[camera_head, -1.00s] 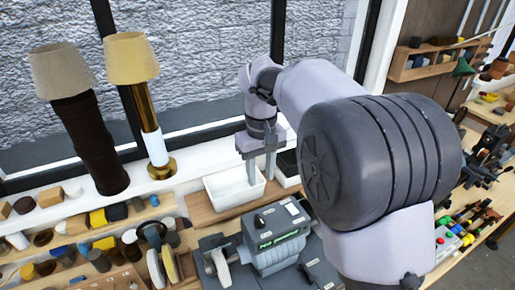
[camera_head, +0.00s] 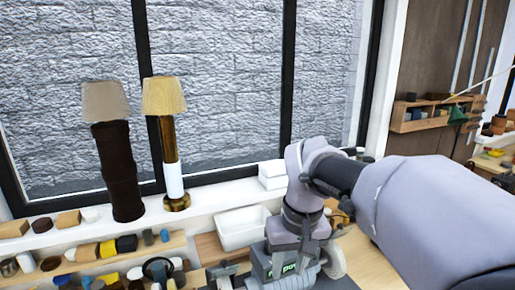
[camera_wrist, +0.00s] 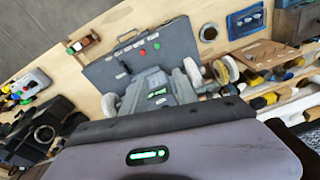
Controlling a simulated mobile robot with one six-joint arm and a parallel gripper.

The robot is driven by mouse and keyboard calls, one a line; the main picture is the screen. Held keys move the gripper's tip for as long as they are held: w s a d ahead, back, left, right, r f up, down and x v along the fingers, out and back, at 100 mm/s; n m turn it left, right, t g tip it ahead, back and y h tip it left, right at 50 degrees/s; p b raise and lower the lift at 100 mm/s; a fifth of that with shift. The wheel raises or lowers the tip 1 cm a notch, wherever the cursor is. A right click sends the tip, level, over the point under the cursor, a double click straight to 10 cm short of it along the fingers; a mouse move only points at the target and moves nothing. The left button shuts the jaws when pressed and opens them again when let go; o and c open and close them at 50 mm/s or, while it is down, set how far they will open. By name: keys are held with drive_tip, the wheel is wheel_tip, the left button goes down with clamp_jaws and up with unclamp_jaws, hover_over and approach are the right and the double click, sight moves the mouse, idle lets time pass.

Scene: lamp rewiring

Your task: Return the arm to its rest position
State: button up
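I see nothing held. The arm is bent, with its large grey links across the right of the head view.
Two lamps, one with a dark base (camera_head: 120,172) and one with a brass and white base (camera_head: 172,165), stand on the windowsill. A white tray (camera_head: 242,240) lies left of my gripper. Wooden racks (camera_head: 110,262) with small parts fill the lower left.

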drive_tip(key=s+d+f+m+t+b, duration=0.2)
drive_tip(key=s+f+m+b, duration=0.1)
drive_tip(key=s+f+b, duration=0.7)
drive_tip(key=s+d+f+m+t+y+b, duration=0.1)
drive_tip(key=s+f+m+t+b, duration=0.1)
drive_tip(key=s+f+b, duration=0.7)
wheel_tip(320, 180, down, 6)
drive_tip(key=m+b, duration=0.1)
drive_tip(key=b, duration=0.2)
drive_tip(key=shift+s+d+f+m, duration=0.2)
drive_tip(key=shift+s+d+m, duration=0.1)
drive_tip(key=shift+s+d, duration=0.1)
drive_tip(key=shift+c, duration=0.2)
